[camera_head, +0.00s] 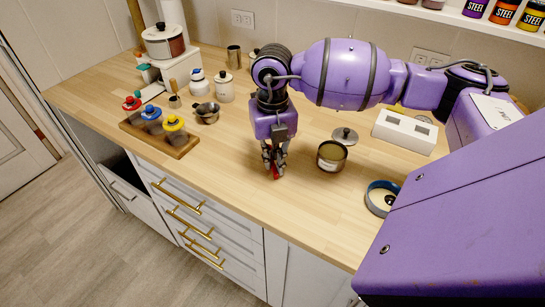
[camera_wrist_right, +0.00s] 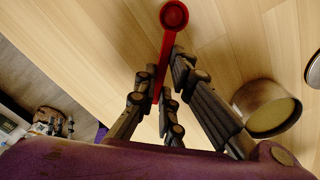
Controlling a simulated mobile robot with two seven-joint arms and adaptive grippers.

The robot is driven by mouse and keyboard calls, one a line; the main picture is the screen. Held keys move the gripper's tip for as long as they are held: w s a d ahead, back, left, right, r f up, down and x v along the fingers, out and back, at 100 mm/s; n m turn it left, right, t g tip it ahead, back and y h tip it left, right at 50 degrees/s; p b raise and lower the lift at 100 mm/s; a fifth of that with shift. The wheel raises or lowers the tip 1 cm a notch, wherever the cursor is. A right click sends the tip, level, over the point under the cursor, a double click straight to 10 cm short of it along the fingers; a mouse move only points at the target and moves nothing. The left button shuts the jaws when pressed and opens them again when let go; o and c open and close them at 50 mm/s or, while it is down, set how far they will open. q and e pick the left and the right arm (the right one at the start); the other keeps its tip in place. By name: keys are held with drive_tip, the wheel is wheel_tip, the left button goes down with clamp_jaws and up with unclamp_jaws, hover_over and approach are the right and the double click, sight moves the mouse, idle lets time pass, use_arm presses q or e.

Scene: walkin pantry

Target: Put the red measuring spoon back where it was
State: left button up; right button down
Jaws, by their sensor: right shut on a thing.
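The red measuring spoon (camera_wrist_right: 170,38) is between the fingers of my right gripper (camera_wrist_right: 165,98), with its round bowl sticking out beyond the fingertips in the right wrist view. In the head view my right gripper (camera_head: 273,160) points down over the front part of the wooden counter, and only a small red bit of the spoon (camera_head: 276,173) shows at its fingertips. The gripper is shut on the spoon. Whether the spoon touches the counter I cannot tell.
An open tin (camera_head: 331,156) stands just right of my right gripper, with a lid (camera_head: 345,136) behind it. A wooden rack (camera_head: 178,145) with red, blue and yellow-topped jars is to the left. A small metal pot (camera_head: 207,113) stands near it. The counter between rack and gripper is clear.

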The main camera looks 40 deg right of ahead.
sight(273, 163)
drive_tip(key=shift+f, duration=0.2)
use_arm(q)
drive_tip(key=shift+s+f, duration=0.2)
drive_tip(key=shift+s, duration=0.2)
use_arm(e)
drive_tip(key=c, duration=1.9)
unclamp_jaws()
drive_tip(key=shift+o, duration=0.2)
drive_tip(key=shift+r, duration=0.35)
use_arm(q)
drive_tip(key=shift+w, duration=0.3)
use_arm(e)
wheel_tip(273, 163, up, 12)
drive_tip(key=shift+f, duration=0.15)
use_arm(q)
drive_tip(key=shift+s, duration=0.2)
drive_tip(key=shift+s, duration=0.1)
